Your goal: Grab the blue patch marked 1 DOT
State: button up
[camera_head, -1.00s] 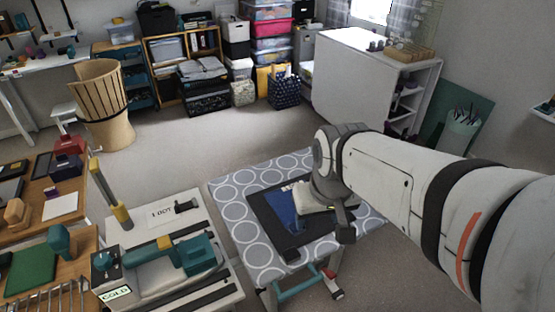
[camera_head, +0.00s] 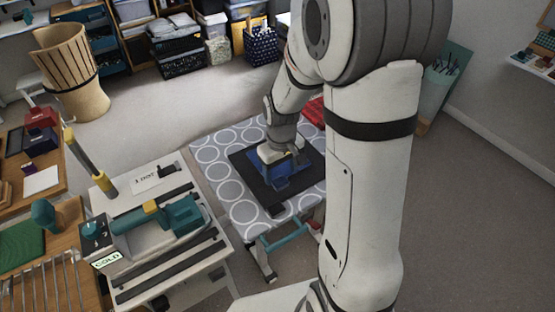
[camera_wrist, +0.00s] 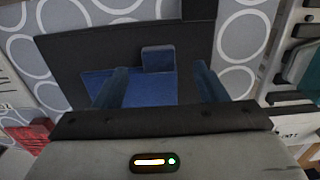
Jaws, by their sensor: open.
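A blue patch (camera_head: 296,172) lies on a black mat (camera_head: 249,170) on the grey circle-patterned board. My gripper (camera_head: 287,163) is low over the patch and hides part of it. In the wrist view, the patch (camera_wrist: 150,92) lies below and between the two spread fingers of my gripper (camera_wrist: 160,68). The gripper is open and empty. A small blue block or tab (camera_wrist: 158,58) shows at the patch's edge. A white card reading 1 DOT (camera_head: 146,180) lies on the white table to the left, apart from the patch. I see no marking on the patch.
The patterned board (camera_head: 240,205) has free room around the mat. A red thing (camera_head: 315,112) shows behind my arm. The white table (camera_head: 210,250) with a teal machine (camera_head: 165,222) stands close on the left. Carpet is clear behind.

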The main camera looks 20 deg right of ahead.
aim_at(281, 182)
jog(key=shift+w+f+p, duration=0.1)
jog(key=shift+f+p, duration=0.3)
jog(key=shift+f, duration=2)
jog(key=c, duration=1.1)
jog(key=shift+r, duration=0.1)
